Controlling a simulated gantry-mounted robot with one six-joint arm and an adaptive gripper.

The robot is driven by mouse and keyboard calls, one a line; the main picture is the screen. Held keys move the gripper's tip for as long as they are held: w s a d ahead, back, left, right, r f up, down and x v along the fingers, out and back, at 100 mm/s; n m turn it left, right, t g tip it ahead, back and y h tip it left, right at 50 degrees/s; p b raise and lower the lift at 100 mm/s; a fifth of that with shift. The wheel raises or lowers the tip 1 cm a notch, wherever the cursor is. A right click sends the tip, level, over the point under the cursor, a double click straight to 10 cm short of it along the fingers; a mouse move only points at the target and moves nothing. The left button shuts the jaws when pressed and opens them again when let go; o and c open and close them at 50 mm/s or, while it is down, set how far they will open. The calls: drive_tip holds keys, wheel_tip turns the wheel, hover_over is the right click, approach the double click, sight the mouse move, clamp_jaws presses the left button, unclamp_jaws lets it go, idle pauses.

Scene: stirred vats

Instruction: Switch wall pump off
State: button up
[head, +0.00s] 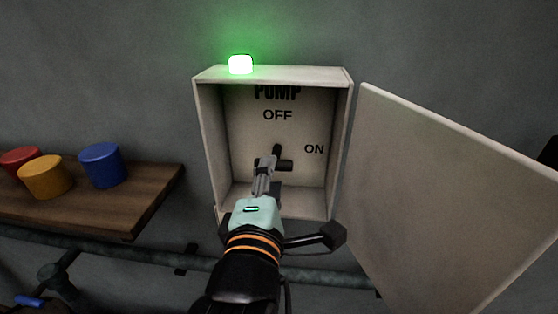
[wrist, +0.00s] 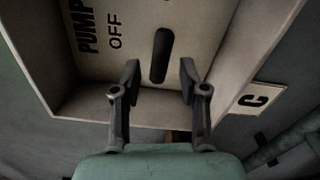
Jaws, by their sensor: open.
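The wall pump box (head: 203,140) is pale and stands open on the wall, marked PUMP, OFF at the top and ON at the right. Its dark switch lever (head: 287,165) lies about horizontal, its free end towards ON. My gripper (head: 268,160) reaches into the box from below and covers part of the lever. In the wrist view the lever (wrist: 161,48) shows in line with the gap between the open fingers of my gripper (wrist: 159,76). I cannot tell whether they touch it. A green lamp (head: 240,64) glows on top of the box.
The box door (head: 450,190) hangs wide open at the right. A wooden shelf (head: 140,205) at the left holds a red cup (head: 20,158), a yellow cup (head: 45,178) and a blue cup (head: 101,166). A pipe (head: 335,278) runs along the wall below.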

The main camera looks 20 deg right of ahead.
sight(276, 151)
drive_tip(key=p+x, duration=0.1)
drive_tip(key=x, duration=0.5)
drive_tip(key=shift+w+d, duration=0.1)
drive_tip(key=shift+w, duration=0.15)
drive_tip(key=shift+w+d, duration=0.3)
drive_tip(key=shift+w, duration=0.2)
clamp_jaws()
